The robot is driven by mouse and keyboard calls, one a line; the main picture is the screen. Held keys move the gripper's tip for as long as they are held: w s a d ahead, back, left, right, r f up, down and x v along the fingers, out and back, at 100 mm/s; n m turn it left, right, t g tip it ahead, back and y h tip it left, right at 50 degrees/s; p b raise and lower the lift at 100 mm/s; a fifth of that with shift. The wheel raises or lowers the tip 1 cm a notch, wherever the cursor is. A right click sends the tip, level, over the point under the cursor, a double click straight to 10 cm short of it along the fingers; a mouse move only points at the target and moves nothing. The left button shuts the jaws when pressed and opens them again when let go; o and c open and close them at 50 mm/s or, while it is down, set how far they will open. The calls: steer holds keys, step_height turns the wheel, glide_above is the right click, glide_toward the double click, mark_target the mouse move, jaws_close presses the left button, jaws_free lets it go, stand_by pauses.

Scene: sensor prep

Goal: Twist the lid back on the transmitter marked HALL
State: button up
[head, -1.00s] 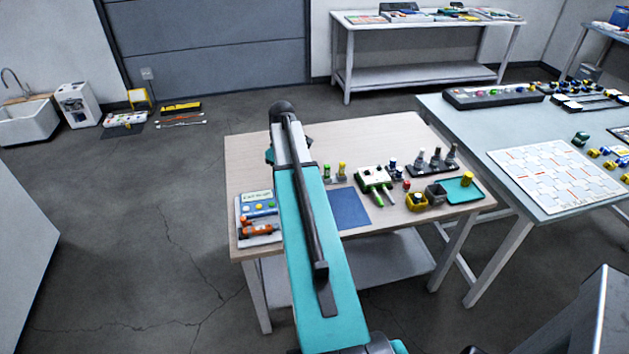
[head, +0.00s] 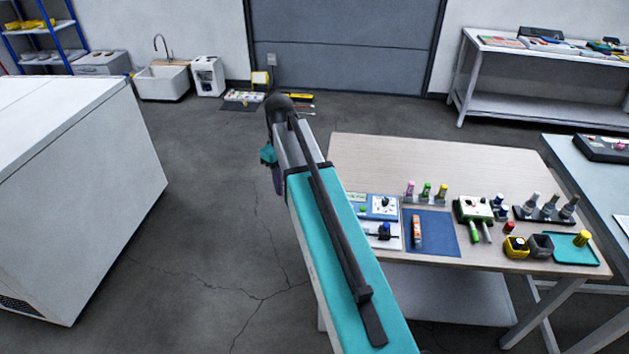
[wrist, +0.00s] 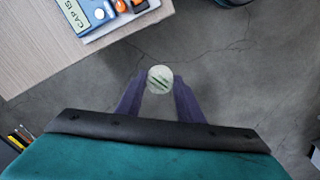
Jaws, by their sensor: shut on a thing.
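In the head view my gripper (head: 278,180) is mostly behind my arm, left of the wooden table and over open floor. An orange cylinder (head: 417,231) with a pale band lies on the blue mat (head: 442,238). It may be a transmitter. The word HALL is not readable anywhere.
On the wooden table (head: 400,155) stand a white tray with a blue piece (head: 384,231), a green-and-white fixture (head: 474,209), several small bottles, cups and a teal tray (head: 572,254). A white cabinet (head: 90,180) stands left. Floor between is clear.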

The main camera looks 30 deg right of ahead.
steer(key=a+r+n, duration=0.1)
steer(key=a+r, duration=0.1)
steer(key=a, duration=1)
steer(key=shift+s+a+r, duration=0.2)
steer(key=shift+r, duration=0.05)
